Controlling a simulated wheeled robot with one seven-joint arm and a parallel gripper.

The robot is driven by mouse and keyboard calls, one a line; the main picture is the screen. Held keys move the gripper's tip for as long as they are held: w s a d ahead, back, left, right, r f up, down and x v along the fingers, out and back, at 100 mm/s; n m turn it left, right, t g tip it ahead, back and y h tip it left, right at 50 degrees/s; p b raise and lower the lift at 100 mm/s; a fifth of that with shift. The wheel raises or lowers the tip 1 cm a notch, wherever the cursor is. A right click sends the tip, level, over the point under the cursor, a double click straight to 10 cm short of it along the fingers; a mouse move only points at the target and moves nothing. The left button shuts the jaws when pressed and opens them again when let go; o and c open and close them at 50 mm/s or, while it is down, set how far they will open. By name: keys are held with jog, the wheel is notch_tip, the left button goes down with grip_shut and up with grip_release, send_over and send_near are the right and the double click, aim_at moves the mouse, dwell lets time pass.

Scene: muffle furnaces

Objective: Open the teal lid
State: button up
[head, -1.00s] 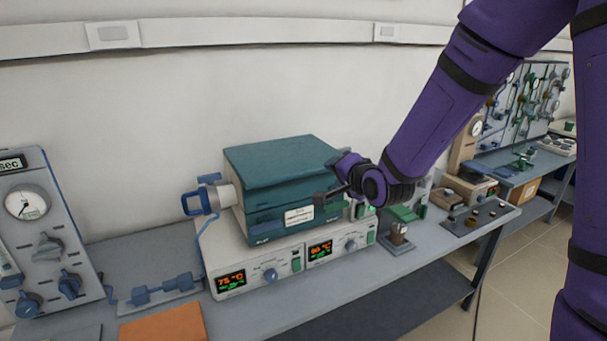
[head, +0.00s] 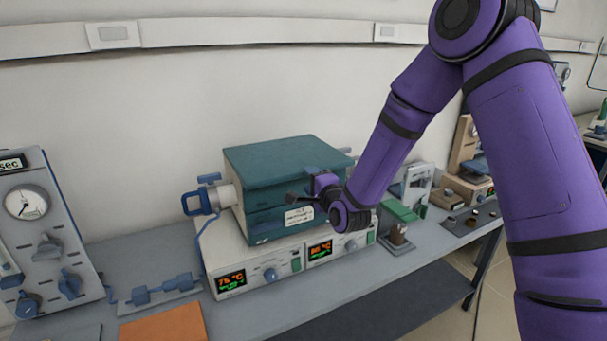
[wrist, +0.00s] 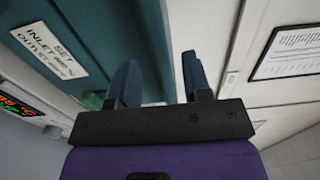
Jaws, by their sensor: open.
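The teal lid (head: 275,160) lies shut on top of the teal furnace box (head: 262,226) in the head view. My gripper (head: 292,199) is at the front of the box near its right corner, just below the lid's level, beside the white label (head: 299,216). In the wrist view, the two blue-grey fingers of my gripper (wrist: 160,80) stand apart with nothing visible between them. The teal front (wrist: 75,50) and its label (wrist: 52,48) are to their left. Whether a finger touches the box cannot be told.
The box sits on a white control base (head: 260,277) with lit displays. A blue-handled fitting (head: 207,198) sticks out at the left. A green-topped device (head: 398,222) stands close on the right. An orange pad (head: 163,325) lies at the bench front.

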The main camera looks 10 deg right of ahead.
aim_at(285, 170)
jog(key=shift+x, duration=2.55)
grip_shut()
